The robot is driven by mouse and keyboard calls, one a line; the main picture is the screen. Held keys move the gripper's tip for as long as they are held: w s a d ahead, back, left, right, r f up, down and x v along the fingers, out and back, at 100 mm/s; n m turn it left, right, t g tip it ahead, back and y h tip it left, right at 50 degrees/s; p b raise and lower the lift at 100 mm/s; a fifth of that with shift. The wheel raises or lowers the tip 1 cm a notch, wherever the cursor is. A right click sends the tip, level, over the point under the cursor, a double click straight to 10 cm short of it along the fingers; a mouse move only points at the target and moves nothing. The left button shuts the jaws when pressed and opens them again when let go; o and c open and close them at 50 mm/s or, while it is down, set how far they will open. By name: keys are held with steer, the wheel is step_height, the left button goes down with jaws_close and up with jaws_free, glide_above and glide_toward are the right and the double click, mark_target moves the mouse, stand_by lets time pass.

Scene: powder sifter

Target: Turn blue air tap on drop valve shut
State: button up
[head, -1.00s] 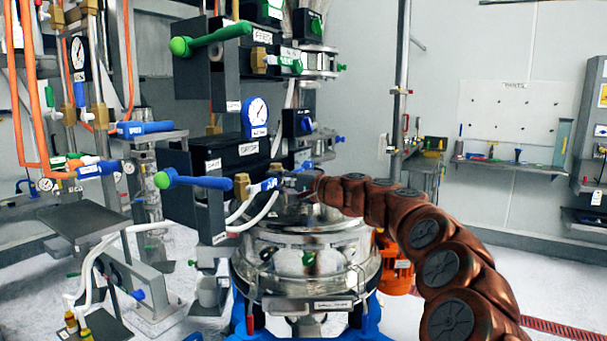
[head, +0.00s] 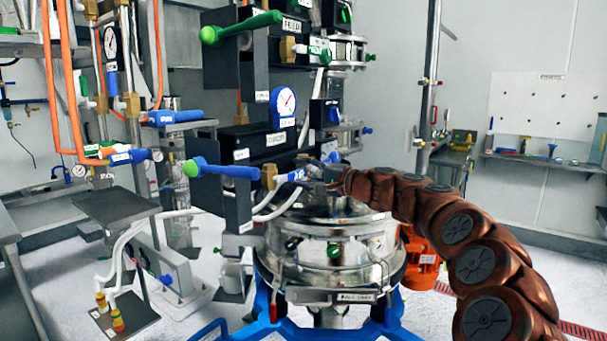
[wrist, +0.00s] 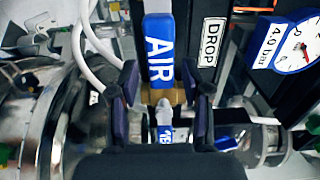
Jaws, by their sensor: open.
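The blue air tap (wrist: 158,50), with a white AIR label on its handle, points up and away from a brass fitting (wrist: 160,96) in the wrist view. My gripper (wrist: 163,90) is open, with one dark finger on each side of the tap near its brass base. I cannot tell whether either finger touches it. The black drop valve box (head: 258,145) carries a DROP label, which also shows in the wrist view (wrist: 208,43). In the head view, the tap (head: 291,177) is a small blue handle beside a brass fitting, and my gripper (head: 325,176) is just right of it.
A blue lever with a green knob (head: 222,170) sticks out left of the valve. A blue gauge (head: 284,103) stands above it. White hoses (head: 278,209) run close by. The steel sifter vessel (head: 330,240) lies directly below my arm. Open floor shows at the right.

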steer(key=shift+s+d, duration=0.1)
steer(key=shift+d, duration=0.05)
steer(key=v, duration=1.1)
steer(key=shift+s+d, duration=0.25)
steer(key=s+a+f+n+g+h+p, duration=0.1)
steer(key=s+a+n+g, duration=0.2)
steer(key=s+a, duration=0.45)
steer(key=s+a+f+n+g, duration=0.2)
steer(key=s+a+n+g, duration=0.15)
steer(key=s+a, duration=0.4)
steer(key=s+f+n+g+h+p, duration=0.1)
steer(key=s+f+n+g+h, duration=0.15)
steer(key=s+f, duration=0.45)
steer(key=s+d+f+g+h, duration=0.1)
steer(key=s+d+f+h, duration=0.2)
steer(key=s, duration=0.6)
steer(key=s+d+f+g+h+p, duration=0.1)
steer(key=s+d+f+g+h, duration=0.1)
steer(key=s+d+f+h, duration=0.2)
steer(key=s+d+f+g+h, duration=0.1)
steer(key=s+d+f+h, duration=0.2)
steer(key=s+d+f, duration=0.5)
steer(key=s+d, duration=0.3)
steer(key=s, duration=0.4)
steer(key=shift+f+m+p, duration=0.2)
steer(key=shift+m+p, duration=0.2)
